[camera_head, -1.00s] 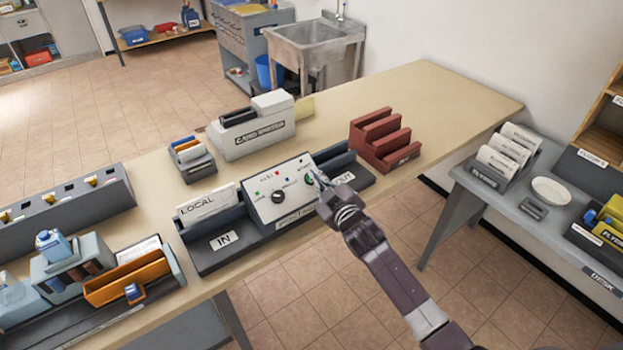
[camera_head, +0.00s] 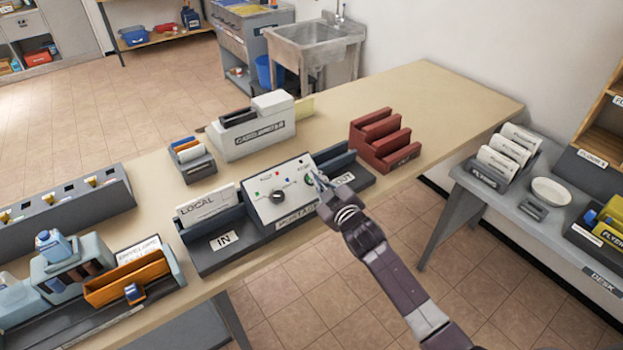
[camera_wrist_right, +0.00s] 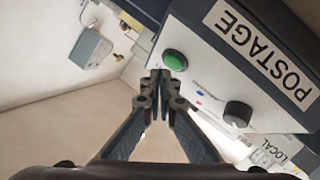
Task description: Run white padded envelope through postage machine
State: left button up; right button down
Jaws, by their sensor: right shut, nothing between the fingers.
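The postage machine (camera_head: 281,193) stands on the table, with a tray marked IN on its left and one marked OUT on its right. A white envelope marked LOCAL (camera_head: 205,208) stands upright in the IN tray (camera_head: 215,256). My right gripper (camera_head: 318,181) is shut and empty, with its tips at the right part of the machine's panel. In the right wrist view, its fingertips (camera_wrist_right: 160,78) are just below the green button (camera_wrist_right: 174,60); whether they touch it I cannot tell. A dark knob (camera_wrist_right: 238,113) also shows there. My left gripper is out of view.
A grey-white machine (camera_head: 250,135) and a small card holder (camera_head: 191,160) are behind. An orange tray (camera_head: 126,279) is at the left. The table's far right is clear.

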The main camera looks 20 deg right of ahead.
jog(key=shift+w+a+f, duration=0.1)
jog(key=shift+w+f, duration=0.15)
jog(key=shift+f, duration=0.05)
